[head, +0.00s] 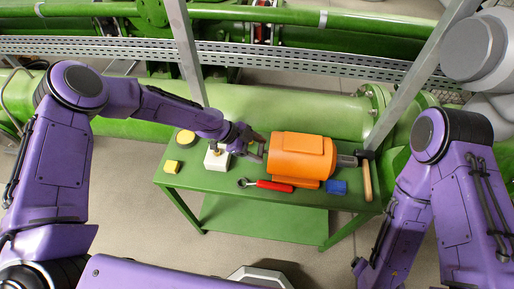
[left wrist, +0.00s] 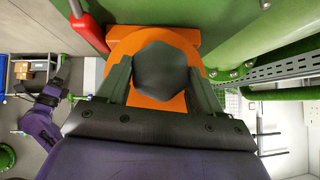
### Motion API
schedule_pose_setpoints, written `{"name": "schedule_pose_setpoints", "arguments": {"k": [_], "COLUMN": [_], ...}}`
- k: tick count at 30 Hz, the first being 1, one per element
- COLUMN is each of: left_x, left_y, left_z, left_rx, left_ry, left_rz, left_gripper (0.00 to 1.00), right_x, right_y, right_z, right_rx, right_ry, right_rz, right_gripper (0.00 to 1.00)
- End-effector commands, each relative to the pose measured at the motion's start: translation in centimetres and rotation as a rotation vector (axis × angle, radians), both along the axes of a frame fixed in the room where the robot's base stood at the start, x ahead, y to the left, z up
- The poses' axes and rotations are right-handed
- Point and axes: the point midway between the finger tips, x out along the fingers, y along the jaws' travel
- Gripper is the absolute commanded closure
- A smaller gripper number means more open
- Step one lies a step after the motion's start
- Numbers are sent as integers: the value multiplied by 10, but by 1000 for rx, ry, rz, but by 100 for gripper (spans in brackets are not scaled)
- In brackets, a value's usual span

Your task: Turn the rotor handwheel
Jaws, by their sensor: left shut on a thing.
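The rotor handwheel is the dark, many-sided knob (left wrist: 162,70) in the left wrist view. It sits in front of the round end of the orange casing (head: 301,156), which lies on the green table. My left gripper (head: 256,150) is at the left end of the casing. In the left wrist view its two fingers stand on either side of the handwheel, shut on it. In the head view the gripper mostly hides the handwheel.
A large green pipe (head: 290,112) and grey posts (head: 186,50) stand behind.

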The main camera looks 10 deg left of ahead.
Motion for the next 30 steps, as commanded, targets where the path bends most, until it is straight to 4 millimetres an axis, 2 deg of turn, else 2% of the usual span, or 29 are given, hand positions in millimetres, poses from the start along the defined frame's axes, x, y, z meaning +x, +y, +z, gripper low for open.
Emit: {"name": "schedule_pose_setpoints", "arguments": {"k": [8,21,30], "left_x": [2,7,9], "left_y": [1,1,0], "left_z": [-4,-6,-4], "left_rx": [3,2,1], "left_ry": [90,409,563], "left_rz": [-3,-1,0], "left_gripper": [65,65,65], "right_x": [0,0,0], "right_y": [0,0,0], "right_z": [-15,-59,-77], "right_rx": [0,0,0], "right_ry": [0,0,0], "right_rz": [0,0,0], "right_gripper": [17,17,17]}}
